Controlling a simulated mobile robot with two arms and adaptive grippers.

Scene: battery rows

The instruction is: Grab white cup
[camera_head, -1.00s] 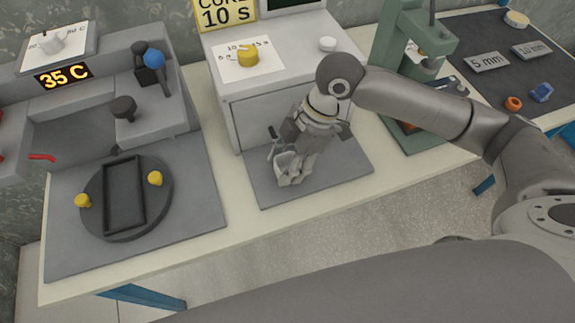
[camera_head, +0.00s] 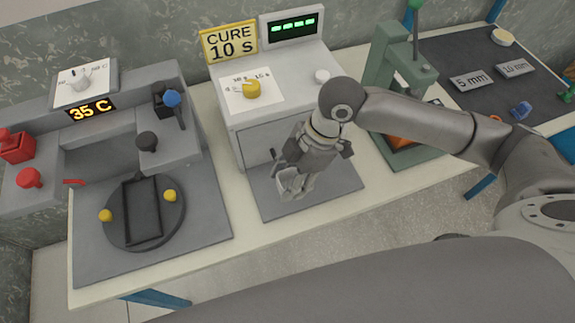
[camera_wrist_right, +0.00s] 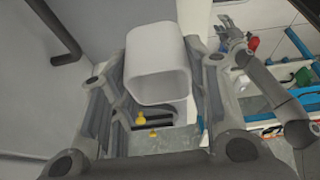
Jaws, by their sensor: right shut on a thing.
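The white cup (camera_wrist_right: 155,62) shows large in the right wrist view, its squarish rim facing the lens, between the two fingers. My right gripper (camera_wrist_right: 158,100) is shut on it, one finger on each side. In the head view my right gripper (camera_head: 290,188) is over the grey mat in front of the grey cure box. There the cup is mostly hidden by the fingers, and I cannot tell whether it touches the mat.
The cure box (camera_head: 243,150) with a yellow dial (camera_head: 252,89) stands just behind my gripper. A green press (camera_head: 386,75) is to its right. A round black fixture with yellow knobs (camera_head: 170,196) is to the left. The table's front strip (camera_head: 250,232) is clear.

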